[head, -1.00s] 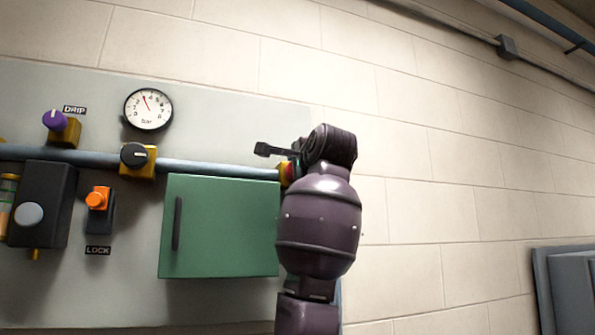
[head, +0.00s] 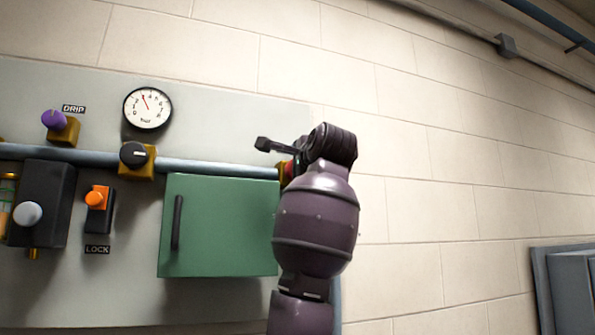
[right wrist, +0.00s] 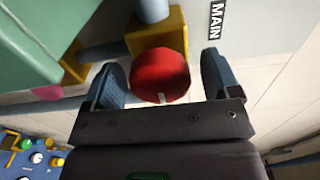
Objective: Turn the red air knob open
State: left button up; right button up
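The red knob (right wrist: 160,75) sits on a yellow valve block (right wrist: 158,32) in the right wrist view, beside a MAIN label. A small white mark shows on its lower edge. My right gripper (right wrist: 160,62) is open, with one blue-grey finger on each side of the knob and a narrow gap visible at each side. In the head view the knob shows only as a sliver of red (head: 288,169), mostly hidden behind my right arm. My left gripper is not in view.
A green cabinet (head: 220,225) hangs just left of my right arm, below a blue-grey pipe (head: 210,167). A black knob (head: 133,154), a purple DRIP knob (head: 53,120), an orange LOCK switch (head: 95,198) and a bar gauge (head: 148,108) are farther left. Bare wall lies right.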

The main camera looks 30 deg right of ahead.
jog(key=shift+s, duration=0.1)
jog(key=b+v, duration=0.2)
jog(key=v, duration=0.8)
jog(key=shift+s, duration=0.3)
dwell(0.3)
